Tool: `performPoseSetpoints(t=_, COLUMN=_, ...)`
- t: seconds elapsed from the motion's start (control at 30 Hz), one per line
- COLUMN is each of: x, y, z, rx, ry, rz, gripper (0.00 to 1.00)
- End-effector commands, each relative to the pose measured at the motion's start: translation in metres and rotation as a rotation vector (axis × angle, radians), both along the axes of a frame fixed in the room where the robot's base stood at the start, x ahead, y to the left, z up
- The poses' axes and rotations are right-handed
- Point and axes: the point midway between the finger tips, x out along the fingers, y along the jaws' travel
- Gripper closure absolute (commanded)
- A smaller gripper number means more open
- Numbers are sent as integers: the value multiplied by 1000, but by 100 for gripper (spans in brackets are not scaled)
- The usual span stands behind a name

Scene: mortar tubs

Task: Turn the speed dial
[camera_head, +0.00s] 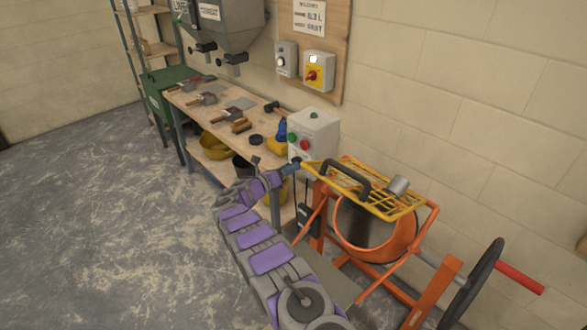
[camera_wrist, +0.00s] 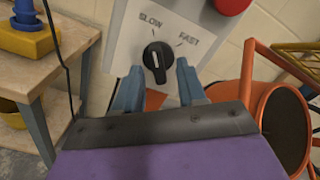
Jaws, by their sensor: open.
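The speed dial (camera_wrist: 157,56) is a black knob with a pale pointer line on a light grey control panel, between the printed words SLOW and FAST. The pointer line is near upright, tipped slightly toward SLOW. My gripper (camera_wrist: 157,82) is open, its two blue-grey fingers apart just below the dial, one to each side; I cannot tell whether they touch it. In the head view the control box (camera_head: 314,133) stands at the bench's near end, and my gripper (camera_head: 292,167) is at its lower front. The dial is not clear there.
An orange mixer (camera_head: 375,235) with a yellow grate (camera_head: 350,185) stands right of the box. A red button (camera_wrist: 232,5) sits above right of the dial. The wooden bench (camera_head: 205,118) holds several tools. A blue and yellow object (camera_wrist: 28,28) is close on the left. Open floor lies left.

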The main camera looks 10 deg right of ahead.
Motion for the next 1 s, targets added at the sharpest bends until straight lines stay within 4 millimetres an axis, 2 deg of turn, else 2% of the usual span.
performPoseSetpoints(t=0.23, x=11, y=-16, z=0, rx=0, ry=-2, rz=0, gripper=60)
performPoseSetpoints(t=0.57, x=13, y=-24, z=1, rx=4, ry=-2, rz=0, gripper=60)
performPoseSetpoints(t=0.9, x=13, y=-19, z=0, rx=-1, ry=-2, rz=0, gripper=93)
performPoseSetpoints(t=1.0, x=13, y=-18, z=0, rx=0, ry=-1, rz=2, gripper=100)
